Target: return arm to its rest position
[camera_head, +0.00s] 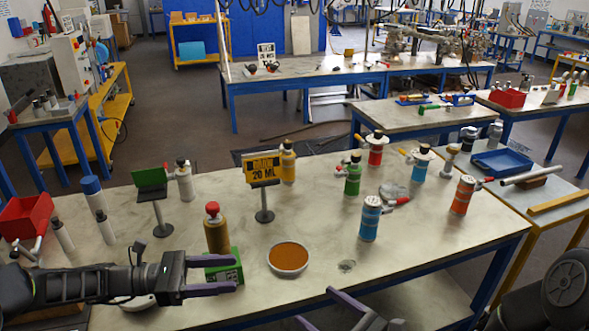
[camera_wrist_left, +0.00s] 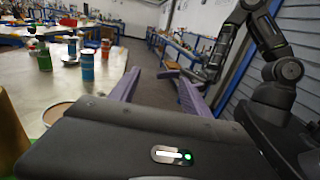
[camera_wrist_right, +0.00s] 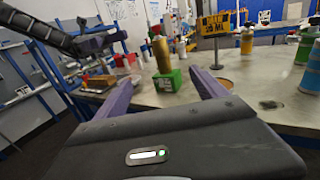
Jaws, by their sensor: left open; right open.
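My left gripper (camera_head: 234,274) is open beside the green box (camera_head: 229,270), partly in front of it, with nothing seen held between its purple fingers. It also shows at the upper left of the right wrist view. My right gripper (camera_head: 315,306) is open and empty at the table's front edge in the head view; its fingers (camera_wrist_right: 162,88) frame the table in the right wrist view. A gold vessel with a red top (camera_head: 216,232) stands upright at the green box, apart from both grippers. The left wrist view shows open fingers (camera_wrist_left: 158,88) pointing past the table.
A bowl of orange-brown contents (camera_head: 288,258) stands right of the green box. A yellow "20 ML" sign (camera_head: 262,169) and several coloured vessels, including a blue one (camera_head: 370,219), stand behind. White bottles and a red bin (camera_head: 26,216) are at left. The front right tabletop is clear.

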